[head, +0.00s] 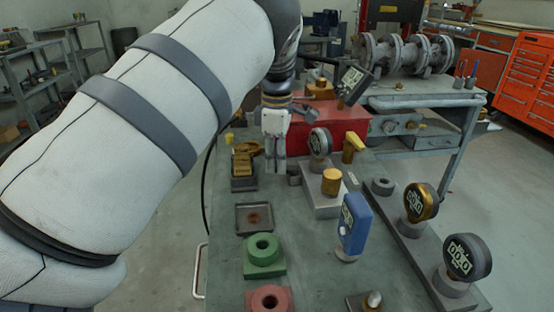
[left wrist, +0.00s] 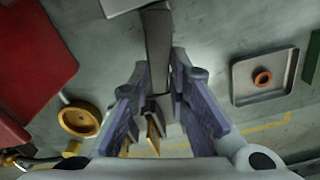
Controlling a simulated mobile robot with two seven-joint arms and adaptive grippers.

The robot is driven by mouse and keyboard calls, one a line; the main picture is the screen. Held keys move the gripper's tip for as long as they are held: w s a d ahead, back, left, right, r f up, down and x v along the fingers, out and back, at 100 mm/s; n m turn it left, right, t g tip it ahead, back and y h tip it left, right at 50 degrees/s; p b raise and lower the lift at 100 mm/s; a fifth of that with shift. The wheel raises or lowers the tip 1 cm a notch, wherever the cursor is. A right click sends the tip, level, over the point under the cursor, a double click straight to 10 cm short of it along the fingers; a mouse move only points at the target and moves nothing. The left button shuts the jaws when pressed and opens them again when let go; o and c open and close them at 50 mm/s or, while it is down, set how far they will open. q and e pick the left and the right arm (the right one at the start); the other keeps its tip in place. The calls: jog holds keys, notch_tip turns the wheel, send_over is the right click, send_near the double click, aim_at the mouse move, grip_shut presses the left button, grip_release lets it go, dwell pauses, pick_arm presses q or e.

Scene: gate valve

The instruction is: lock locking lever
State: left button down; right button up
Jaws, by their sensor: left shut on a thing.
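The locking lever is a grey bar, seen in the left wrist view (left wrist: 158,45), running from a pale block (left wrist: 120,4) at the top edge down between my fingers. My left gripper (left wrist: 165,85) is shut on it, with purple pads on both sides. A small yellow piece (left wrist: 153,135) shows deeper between the pads. In the head view my left gripper (head: 275,168) points down at the left side of the grey block (head: 322,204) with a brass knob (head: 332,181). There the lever is mostly hidden by the fingers. My right gripper is not in view.
A red box (head: 335,130) stands behind the gripper. A yellow-brown valve part (head: 243,160) is left of it. A square tray (head: 253,219), a green block (head: 264,257) and a blue gauge (head: 354,226) stand nearer. Round gauges line the right side.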

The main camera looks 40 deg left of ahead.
pick_arm(q)
jog(key=shift+w+a+r, duration=0.1)
jog(key=shift+w+a+m, duration=0.15)
jog(key=shift+w+m, duration=0.2)
jog(key=shift+m, duration=0.85)
jog(key=m, duration=0.1)
jog(key=w+m, duration=0.1)
jog(key=m, duration=0.1)
jog(key=shift+w+a+m, duration=0.15)
jog(key=shift+m, duration=0.15)
jog(key=m, duration=0.1)
jog(key=w+m, duration=0.1)
jog(key=m, duration=0.1)
jog(key=shift+w, duration=0.1)
jog(key=shift+w+d+m, duration=0.15)
jog(key=shift+w+m, duration=0.15)
jog(key=shift+m, duration=0.7)
jog(key=shift+w+d+m, duration=0.15)
jog(key=shift+w+m, duration=0.15)
jog(key=shift+m, duration=0.7)
